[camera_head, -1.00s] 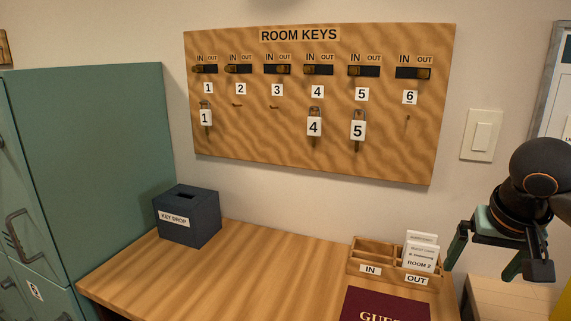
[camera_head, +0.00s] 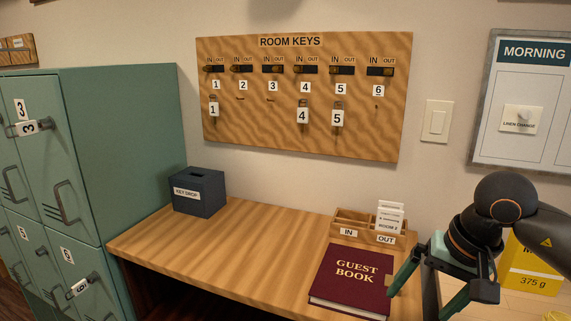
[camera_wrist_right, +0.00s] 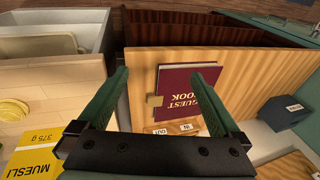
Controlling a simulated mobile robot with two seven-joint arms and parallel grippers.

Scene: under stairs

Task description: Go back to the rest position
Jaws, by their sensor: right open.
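My right gripper (camera_head: 425,277) is at the lower right of the head view, its arm coming in from the right. Its two green fingers are spread apart with nothing between them. In the right wrist view the open fingers (camera_wrist_right: 160,95) frame the desk and the guest book (camera_wrist_right: 185,92), which lies beyond them. In the head view the gripper appears just right of the maroon guest book (camera_head: 350,277) on the wooden desk (camera_head: 235,255). My left gripper is in neither view.
The room-key board (camera_head: 305,120) hangs on the wall with tags 1, 4 and 5 on it. A key-drop box (camera_head: 198,193) and an IN/OUT card holder (camera_head: 358,228) stand on the desk. Green lockers (camera_head: 120,150) stand left. A yellow muesli box (camera_head: 535,272) is right.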

